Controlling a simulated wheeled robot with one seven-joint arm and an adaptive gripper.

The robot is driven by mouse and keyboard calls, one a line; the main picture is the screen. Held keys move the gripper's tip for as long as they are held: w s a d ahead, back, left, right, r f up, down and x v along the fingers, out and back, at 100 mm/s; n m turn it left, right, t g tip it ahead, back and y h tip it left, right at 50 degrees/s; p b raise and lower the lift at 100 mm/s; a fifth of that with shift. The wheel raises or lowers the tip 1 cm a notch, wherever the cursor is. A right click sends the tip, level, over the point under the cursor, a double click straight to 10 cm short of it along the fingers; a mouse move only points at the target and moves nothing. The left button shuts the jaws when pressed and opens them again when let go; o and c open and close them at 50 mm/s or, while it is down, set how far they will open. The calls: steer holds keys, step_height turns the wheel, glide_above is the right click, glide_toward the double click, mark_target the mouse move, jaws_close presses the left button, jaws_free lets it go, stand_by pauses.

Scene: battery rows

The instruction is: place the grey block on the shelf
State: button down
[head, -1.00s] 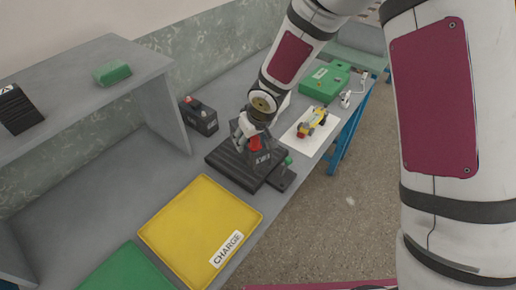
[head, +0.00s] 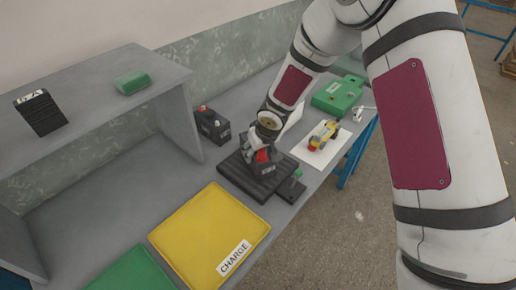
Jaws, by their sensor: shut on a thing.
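A dark grey block (head: 262,166) with pale lettering on its front is in my gripper (head: 263,148), low over a black ribbed base (head: 240,181) on the bench. A red part shows at the block's top, beside the fingers. My gripper is shut on this block and points down; the fingers are partly hidden by the wrist. I cannot tell whether the block touches the base. The grey shelf (head: 85,85) stands at the left, its top board above the bench.
Another dark battery (head: 211,126) stands between shelf and base. A yellow CHARGE tray (head: 205,228) and a green tray (head: 132,270) lie in front. The shelf top's middle is clear.

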steer(key=c, duration=0.6)
jaws_free()
steer(key=shift+f, duration=0.15)
steer(key=shift+d+r, duration=0.1)
steer(key=shift+r, duration=0.35)
steer(key=v, duration=1.1)
steer(key=shift+s+r, duration=0.2)
steer(key=shift+s, duration=0.05)
